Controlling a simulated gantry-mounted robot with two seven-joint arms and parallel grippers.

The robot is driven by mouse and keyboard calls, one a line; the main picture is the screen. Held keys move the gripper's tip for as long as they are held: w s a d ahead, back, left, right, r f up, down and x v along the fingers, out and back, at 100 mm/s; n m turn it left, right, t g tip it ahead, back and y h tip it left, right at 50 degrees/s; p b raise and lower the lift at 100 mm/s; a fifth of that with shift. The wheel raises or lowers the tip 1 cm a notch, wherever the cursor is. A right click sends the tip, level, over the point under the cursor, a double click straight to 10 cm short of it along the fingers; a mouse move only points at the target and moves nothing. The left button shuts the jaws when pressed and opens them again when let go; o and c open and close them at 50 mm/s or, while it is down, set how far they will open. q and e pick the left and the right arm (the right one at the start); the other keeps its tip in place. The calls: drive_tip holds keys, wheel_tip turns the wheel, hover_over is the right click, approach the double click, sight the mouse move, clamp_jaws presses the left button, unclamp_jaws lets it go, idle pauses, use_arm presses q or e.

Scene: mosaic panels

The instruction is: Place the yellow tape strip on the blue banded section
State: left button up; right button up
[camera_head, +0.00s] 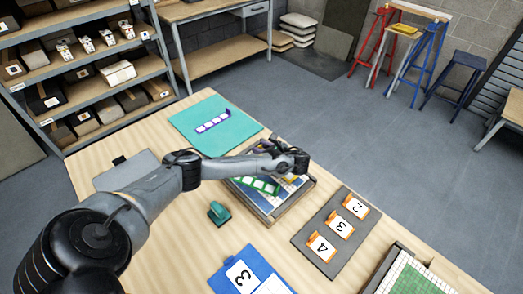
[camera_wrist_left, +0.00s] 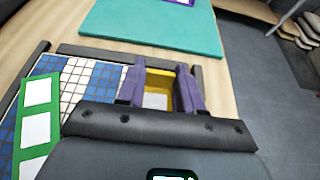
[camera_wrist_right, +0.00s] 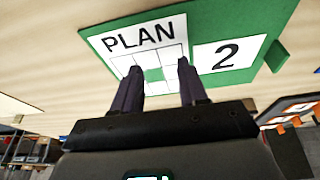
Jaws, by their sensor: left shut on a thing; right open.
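The yellow tape strip (camera_wrist_left: 161,74) with a pale square is held between the purple fingers of my left gripper (camera_wrist_left: 162,82), which is shut on it. In the head view my left gripper (camera_head: 292,160) is over the far end of the framed mosaic panel (camera_head: 262,209). The panel's blue and white tile bands (camera_wrist_left: 92,78) show to the left of the gripper in the left wrist view. Whether the strip touches the panel I cannot tell. A green strip (camera_head: 258,185) with white squares lies on the panel. My right gripper (camera_wrist_right: 160,85) is open and empty before a green plan board.
A teal mat (camera_head: 190,130) with a purple strip (camera_head: 213,122) lies behind. A teal-handled tool (camera_head: 218,213) stands left of the panel. A grey board with orange number cards (camera_head: 335,235), a blue card holder (camera_head: 240,255) and a green-tiled panel (camera_head: 410,280) lie nearer and right.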

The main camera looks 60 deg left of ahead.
use_arm(q)
drive_tip(key=shift+f, duration=0.3)
drive_tip(key=o, duration=1)
use_arm(e)
drive_tip(key=shift+d, duration=0.15)
use_arm(q)
drive_tip(key=shift+r, duration=0.2)
drive_tip(key=shift+w+d+r, duration=0.1)
drive_tip(key=shift+w+d, duration=0.05)
drive_tip(key=shift+d, duration=0.15)
drive_tip(key=p+v, duration=0.1)
drive_tip(key=v, duration=0.5)
drive_tip(key=shift+r+p, duration=0.15)
drive_tip(key=shift+p, duration=0.25)
use_arm(e)
drive_tip(key=shift+r, duration=0.8)
use_arm(q)
drive_tip(key=p+v, duration=0.3)
drive_tip(key=p, duration=0.1)
drive_tip(key=shift+w+d+r, duration=0.1)
drive_tip(key=shift+d+r, duration=0.15)
drive_tip(key=shift+d, duration=0.05)
drive_tip(key=shift+w+d+p, duration=0.1)
drive_tip(key=shift+d+p, duration=0.7)
use_arm(e)
drive_tip(key=shift+r, duration=2.8)
